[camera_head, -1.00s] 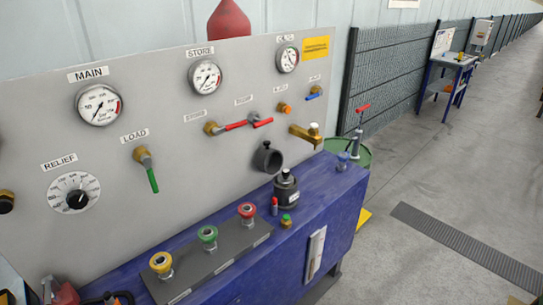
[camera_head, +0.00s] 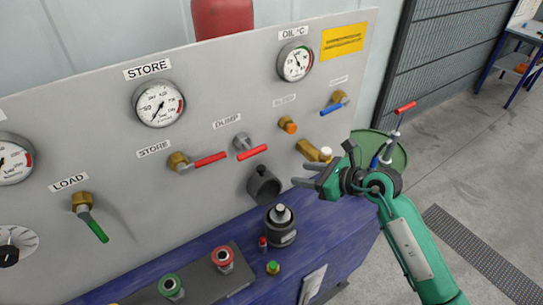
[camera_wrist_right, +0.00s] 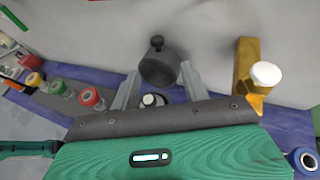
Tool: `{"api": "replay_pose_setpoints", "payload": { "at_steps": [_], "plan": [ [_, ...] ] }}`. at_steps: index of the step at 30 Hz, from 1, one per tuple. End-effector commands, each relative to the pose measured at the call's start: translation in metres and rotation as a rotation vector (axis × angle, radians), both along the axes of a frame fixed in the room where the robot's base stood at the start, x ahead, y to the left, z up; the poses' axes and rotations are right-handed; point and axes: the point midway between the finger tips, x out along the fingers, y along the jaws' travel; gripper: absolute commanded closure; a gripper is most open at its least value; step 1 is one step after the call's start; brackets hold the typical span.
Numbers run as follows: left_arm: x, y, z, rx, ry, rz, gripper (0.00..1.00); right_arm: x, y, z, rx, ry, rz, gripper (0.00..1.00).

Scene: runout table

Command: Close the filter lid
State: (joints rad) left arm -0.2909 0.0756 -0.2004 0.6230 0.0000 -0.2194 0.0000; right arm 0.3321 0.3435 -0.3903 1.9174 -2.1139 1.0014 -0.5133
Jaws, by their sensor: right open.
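A dark grey round cup-like fitting (camera_head: 263,186) with a small black knob on its top sticks out of the grey panel. It also shows in the right wrist view (camera_wrist_right: 159,68), just beyond my fingertips. A black canister (camera_head: 281,232) with a pale top stands on the blue bench below it. I cannot tell for certain which part is the filter lid. My right gripper (camera_head: 308,174) is open and empty, to the right of the fitting and apart from it. In the right wrist view its two fingers (camera_wrist_right: 160,73) point toward the fitting. My left gripper is out of view.
A brass spout (camera_head: 308,150) with a white tip is close beside my right gripper. Red-handled valves (camera_head: 208,161) and gauges (camera_head: 159,103) are on the panel. Red and green buttons (camera_head: 222,258) stand at the bench's front. A green drum (camera_head: 393,152) is behind my right arm.

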Motion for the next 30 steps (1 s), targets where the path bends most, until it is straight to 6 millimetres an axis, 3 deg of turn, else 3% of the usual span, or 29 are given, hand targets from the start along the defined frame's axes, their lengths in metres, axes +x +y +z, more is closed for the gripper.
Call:
{"api": "replay_pose_setpoints", "payload": {
  "at_steps": [3,8,20,30],
  "plan": [
    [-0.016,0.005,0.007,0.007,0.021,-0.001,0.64,0.006,0.012,-0.003,0.004,0.005,0.000,0.54],
    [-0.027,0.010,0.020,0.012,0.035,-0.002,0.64,0.021,0.036,-0.012,0.008,0.007,0.000,0.54],
    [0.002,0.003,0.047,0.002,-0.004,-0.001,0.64,0.055,0.090,-0.041,0.007,0.005,-0.001,0.54],
    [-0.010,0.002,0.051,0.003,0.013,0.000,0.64,0.065,0.106,-0.051,0.006,0.003,-0.001,0.54]
  ]
}}
